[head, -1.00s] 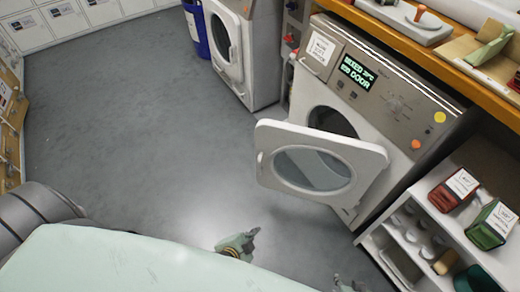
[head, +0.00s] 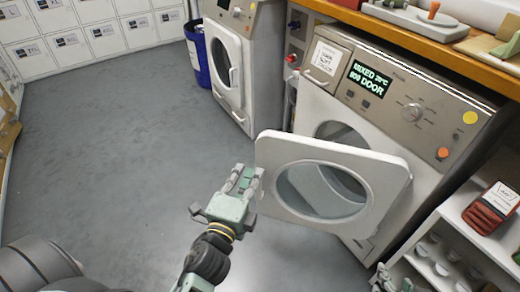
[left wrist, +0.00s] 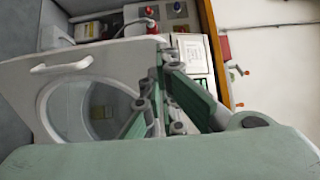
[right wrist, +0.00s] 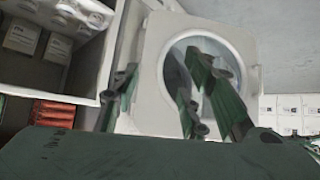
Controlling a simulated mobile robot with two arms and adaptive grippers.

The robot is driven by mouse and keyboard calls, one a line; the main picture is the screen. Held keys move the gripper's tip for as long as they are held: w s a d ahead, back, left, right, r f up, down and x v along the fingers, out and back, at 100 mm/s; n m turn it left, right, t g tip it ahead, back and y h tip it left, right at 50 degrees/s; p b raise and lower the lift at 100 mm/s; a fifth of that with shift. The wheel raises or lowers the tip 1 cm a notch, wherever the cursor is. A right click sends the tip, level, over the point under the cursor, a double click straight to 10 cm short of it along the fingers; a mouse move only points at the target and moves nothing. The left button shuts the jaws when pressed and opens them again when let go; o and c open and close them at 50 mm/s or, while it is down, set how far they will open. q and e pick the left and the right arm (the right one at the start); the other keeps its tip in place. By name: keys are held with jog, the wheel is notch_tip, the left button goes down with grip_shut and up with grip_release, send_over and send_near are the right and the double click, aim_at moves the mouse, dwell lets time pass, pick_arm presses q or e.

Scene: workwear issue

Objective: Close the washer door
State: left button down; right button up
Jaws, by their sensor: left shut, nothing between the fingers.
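The washer door (head: 385,172) is white with a round window and stands wide open, out from the front of the washer (head: 445,150). The dark drum opening shows partly behind it. The display reads a mixed programme and "DOOR". My left gripper (head: 247,180) is shut and empty, close beside the door's free left edge; whether it touches cannot be told. In the left wrist view a white door panel with a handle (left wrist: 62,64) lies just beyond the fingers. My right gripper (head: 392,280) is low at the bottom right; its fingers are spread and empty in the right wrist view, before the door (right wrist: 152,75).
A second machine (head: 235,65) and a blue bin (head: 197,55) stand at the back. A low shelf (head: 440,235) with cups and a red pack (head: 490,207) is at the right. A wooden counter (head: 350,14) runs above the washer. The grey floor at left is clear.

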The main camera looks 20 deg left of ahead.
pick_arm(q)
send_near(263, 142)
jog(key=w, duration=0.6)
jog(key=shift+w+a+r+b, duration=0.1)
jog(key=shift+a+b, duration=0.15)
jog(key=shift+b, duration=0.05)
jog(key=shift+w, duration=0.45)
pick_arm(e)
jog(key=shift+w+a+r+t+y, duration=0.15)
jog(key=shift+w+a+r+t, duration=0.1)
jog(key=shift+w+r+t, duration=0.3)
jog(key=shift+w+a+r+t+y, duration=0.15)
jog(key=shift+w+a+r+t, duration=0.15)
jog(key=shift+w+r, duration=0.35)
pick_arm(q)
jog(key=shift+a, duration=0.1)
pick_arm(e)
jog(key=shift+d, duration=0.1)
